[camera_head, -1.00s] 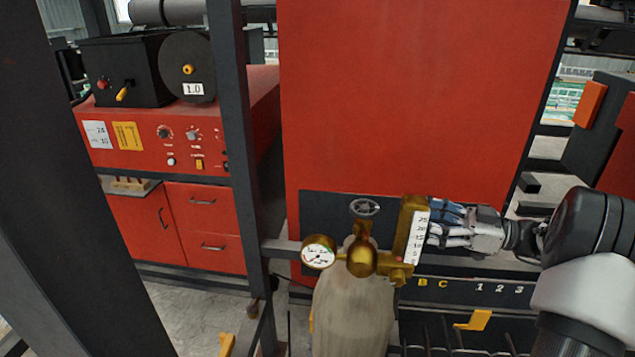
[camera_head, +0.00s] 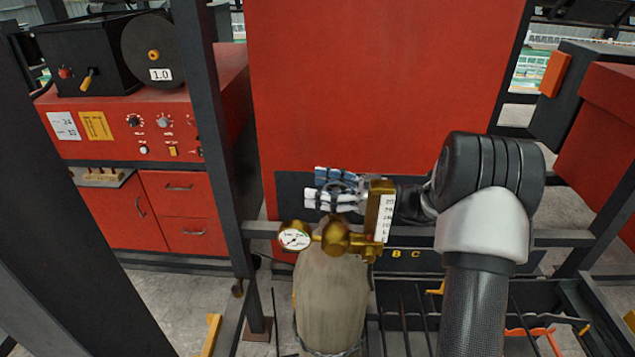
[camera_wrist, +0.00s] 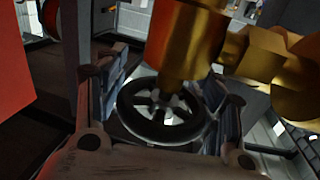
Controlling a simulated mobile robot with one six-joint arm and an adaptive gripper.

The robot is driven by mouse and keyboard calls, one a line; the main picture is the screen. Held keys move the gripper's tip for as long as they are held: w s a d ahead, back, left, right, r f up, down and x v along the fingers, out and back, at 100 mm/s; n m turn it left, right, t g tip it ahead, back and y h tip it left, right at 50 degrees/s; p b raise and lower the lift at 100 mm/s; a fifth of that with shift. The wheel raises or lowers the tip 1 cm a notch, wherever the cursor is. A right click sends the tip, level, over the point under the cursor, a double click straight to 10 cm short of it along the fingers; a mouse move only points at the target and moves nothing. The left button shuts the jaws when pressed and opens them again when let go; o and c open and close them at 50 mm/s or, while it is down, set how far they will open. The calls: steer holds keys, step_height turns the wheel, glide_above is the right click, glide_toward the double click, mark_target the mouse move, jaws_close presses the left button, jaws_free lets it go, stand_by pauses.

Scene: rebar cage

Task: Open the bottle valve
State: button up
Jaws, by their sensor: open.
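The gas bottle (camera_head: 330,300) stands upright, pale and worn, low in the middle of the head view. Brass valve fittings (camera_head: 337,238) sit on top, with a round dial gauge (camera_head: 295,239) on the left and a scaled flow gauge (camera_head: 376,222) on the right. My gripper (camera_head: 325,188) is open at the top of the bottle and partly covers the dark handwheel there. In the wrist view the spoked handwheel (camera_wrist: 158,131) lies between the two spread fingers of my gripper (camera_wrist: 163,88). Whether the fingers touch its rim I cannot tell.
A dark upright post (camera_head: 208,130) stands left of the bottle. A large red panel (camera_head: 370,80) is behind it. A red cabinet with controls (camera_head: 150,125) is at the left. Dark bars (camera_head: 405,310) and yellow hooks lie low at the right.

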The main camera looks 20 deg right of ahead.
steer(key=shift+w+a, duration=0.1)
steer(key=shift+a, duration=0.25)
steer(key=shift+w+a, duration=0.1)
steer(key=shift+w, duration=0.05)
steer(key=c, duration=1.1)
steer(key=shift+c, duration=0.3)
